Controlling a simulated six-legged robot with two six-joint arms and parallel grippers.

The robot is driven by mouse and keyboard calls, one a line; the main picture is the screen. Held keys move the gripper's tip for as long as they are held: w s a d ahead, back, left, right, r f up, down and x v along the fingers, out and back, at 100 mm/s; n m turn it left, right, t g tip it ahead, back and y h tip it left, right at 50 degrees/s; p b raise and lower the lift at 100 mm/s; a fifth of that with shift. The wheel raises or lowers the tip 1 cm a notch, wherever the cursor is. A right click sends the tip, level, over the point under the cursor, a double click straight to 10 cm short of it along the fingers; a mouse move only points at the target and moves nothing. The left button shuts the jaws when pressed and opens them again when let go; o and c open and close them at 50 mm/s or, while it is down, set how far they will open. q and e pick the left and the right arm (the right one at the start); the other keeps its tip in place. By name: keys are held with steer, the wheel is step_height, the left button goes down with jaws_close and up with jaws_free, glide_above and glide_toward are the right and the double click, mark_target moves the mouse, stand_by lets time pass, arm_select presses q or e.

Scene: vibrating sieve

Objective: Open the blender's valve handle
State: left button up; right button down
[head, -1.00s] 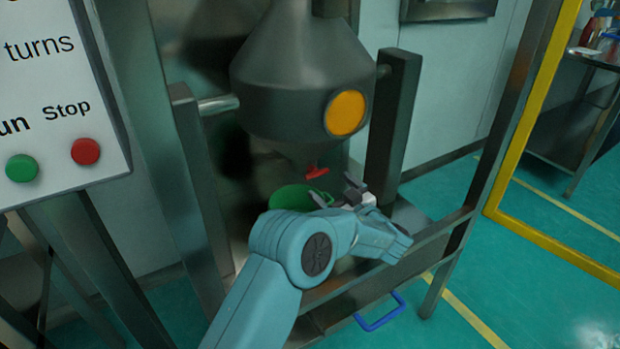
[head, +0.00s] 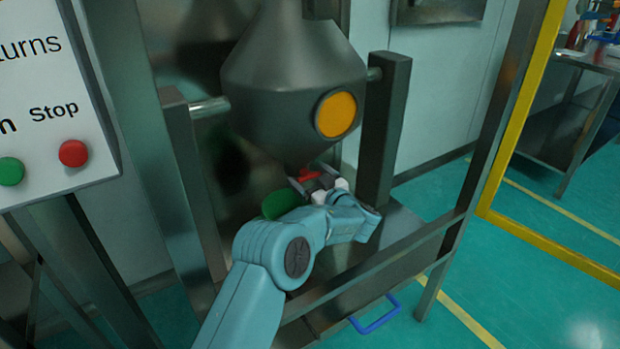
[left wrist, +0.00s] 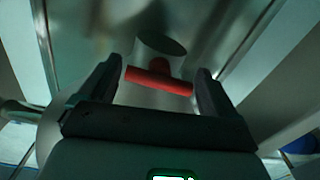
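The blender (head: 290,85) is a dark grey double-cone vessel with an orange round disc (head: 336,114) on its side. Its red valve handle (head: 309,174) sits under the lower tip. In the left wrist view the handle (left wrist: 158,80) is a red T-shaped bar lying between the two fingers. My left gripper (head: 312,185) is at the handle, with its fingers apart on either side. In the left wrist view the left gripper (left wrist: 155,85) is open, with a small gap between each finger and the handle's ends. My right gripper is not in view.
A green container (head: 284,203) is below the valve, partly hidden by my left arm. Metal posts (head: 386,130) stand either side of the blender. A control panel (head: 50,110) with green and red buttons is at left. A blue handle (head: 376,314) is low in front.

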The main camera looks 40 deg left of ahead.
arm_select(q)
steer(key=shift+f+b, duration=0.15)
steer(key=shift+b, duration=0.25)
steer(key=m+b, duration=0.4)
steer(key=b, duration=0.1)
steer(key=shift+f+b, duration=0.15)
steer(key=shift+b, duration=0.15)
steer(key=shift+r+m, duration=0.3)
steer(key=shift+m, duration=0.6)
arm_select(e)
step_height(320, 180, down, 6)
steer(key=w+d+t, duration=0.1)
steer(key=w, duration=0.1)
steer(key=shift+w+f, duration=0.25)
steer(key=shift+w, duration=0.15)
arm_select(q)
steer(key=o, duration=0.7)
steer(key=shift+o, duration=0.2)
steer(key=p+v, duration=0.1)
steer(key=v, duration=0.6)
steer(key=shift+s+d, duration=0.15)
steer(key=shift+d, duration=0.1)
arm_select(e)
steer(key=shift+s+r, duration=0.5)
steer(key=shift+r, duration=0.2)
